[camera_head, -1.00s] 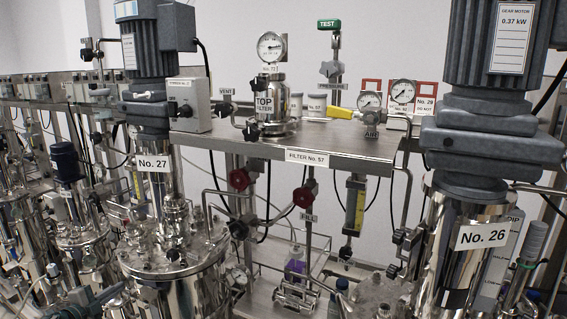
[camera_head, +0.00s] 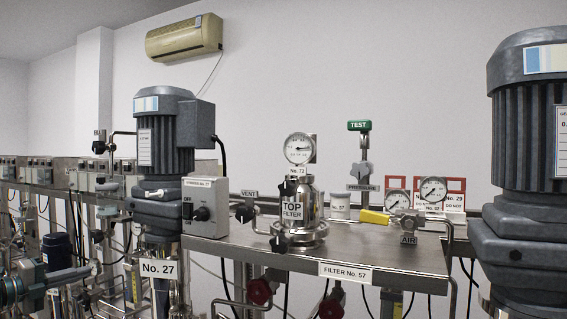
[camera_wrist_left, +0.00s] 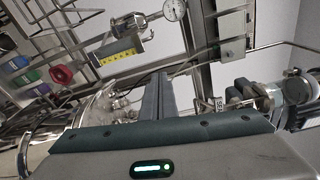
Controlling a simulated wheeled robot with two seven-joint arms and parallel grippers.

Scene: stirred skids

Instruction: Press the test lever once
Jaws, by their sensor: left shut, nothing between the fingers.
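The test lever, with a green handle marked TEST (camera_head: 359,125), stands upright on a metal stem above the PRESSURE label, behind the shelf in the head view. My left gripper (camera_head: 93,270) is at the lower left of the head view, far to the left of the lever and lower, touching nothing that I can make out. In the left wrist view its two fingers (camera_wrist_left: 158,97) are together with nothing between them. I cannot make out the test lever in the wrist view. My right gripper is not in view.
The metal shelf (camera_head: 317,252) carries the top filter (camera_head: 302,210), gauges and a yellow handle (camera_head: 374,217). Motor No. 27 (camera_head: 165,150) and its control box (camera_head: 202,205) stand between my left gripper and the lever. A large motor (camera_head: 525,150) stands at the right.

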